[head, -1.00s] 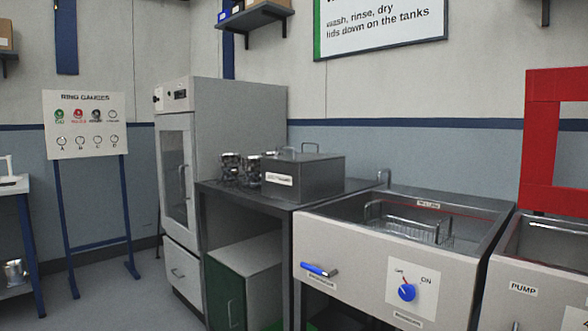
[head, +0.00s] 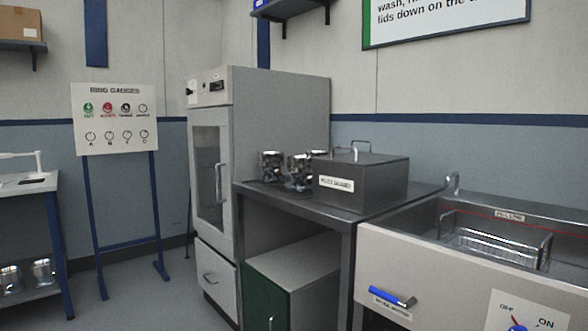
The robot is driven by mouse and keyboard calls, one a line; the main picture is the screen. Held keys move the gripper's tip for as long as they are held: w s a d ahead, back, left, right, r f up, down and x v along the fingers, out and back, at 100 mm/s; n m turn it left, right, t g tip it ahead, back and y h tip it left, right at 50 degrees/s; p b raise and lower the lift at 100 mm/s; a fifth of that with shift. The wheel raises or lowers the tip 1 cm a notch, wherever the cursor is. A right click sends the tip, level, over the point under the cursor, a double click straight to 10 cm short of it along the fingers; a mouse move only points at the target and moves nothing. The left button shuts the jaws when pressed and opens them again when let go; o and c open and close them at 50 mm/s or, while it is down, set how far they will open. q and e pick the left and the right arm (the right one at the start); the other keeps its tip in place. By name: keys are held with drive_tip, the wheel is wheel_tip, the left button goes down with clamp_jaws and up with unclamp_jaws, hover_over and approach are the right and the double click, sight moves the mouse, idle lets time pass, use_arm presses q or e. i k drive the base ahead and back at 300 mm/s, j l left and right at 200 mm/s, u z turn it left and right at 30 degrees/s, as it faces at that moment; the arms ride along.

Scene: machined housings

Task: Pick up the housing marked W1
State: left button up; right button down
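Shiny metal housings stand on the dark bench. One housing (head: 270,167) is at the left, and at least one more housing (head: 298,171) is beside it, partly hidden by the grey lidded box (head: 372,182). More metal housings (head: 42,271) sit on the low shelf of the table at far left. No W1 mark can be read on any of them. Neither of my grippers is in view.
The dark bench (head: 352,218) stands between a tall cabinet (head: 281,120) with a glass door and a sink tank (head: 452,262) holding a wire basket (head: 490,247). A gauge board (head: 116,120) stands at left. Open floor (head: 125,308) lies in front.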

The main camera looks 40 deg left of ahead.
sight(271, 163)
drive_tip(key=i+j+z, duration=0.1)
drive_tip(key=j+z, duration=0.25)
drive_tip(key=j, duration=0.8)
drive_tip(key=j+z, duration=0.15)
drive_tip(key=j, duration=2.1)
